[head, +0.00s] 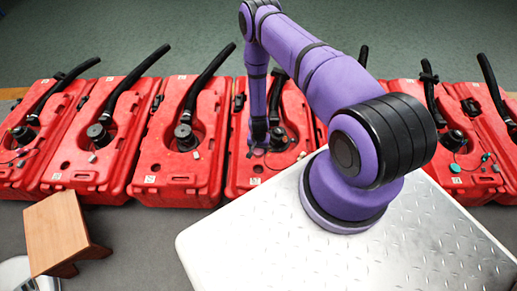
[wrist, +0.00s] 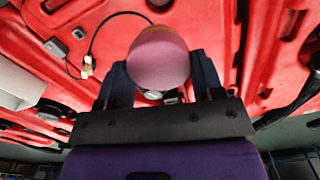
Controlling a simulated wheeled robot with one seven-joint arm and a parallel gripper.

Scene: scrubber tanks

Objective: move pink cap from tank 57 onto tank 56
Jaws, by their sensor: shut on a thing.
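The pink cap (wrist: 158,58) is between the two dark fingers of my gripper (wrist: 160,75) in the wrist view, and the gripper is shut on it. In the head view my gripper (head: 262,143) points down over a red tank (head: 242,180) near the middle of the row, beside that tank's dark neck. The cap cannot be made out in the head view. A thin black cord with a small pale tag (wrist: 87,66) lies on the red surface in the wrist view. The tank numbers are too small to read, so I cannot tell which tank is 56 or 57.
More red tanks with black hoses stand close on both sides, such as one left of my gripper (head: 165,165). A teal cap (head: 455,168) lies on a tank at right. A wooden stool (head: 57,232) stands at lower left. Bare grey floor (head: 140,245) lies in front.

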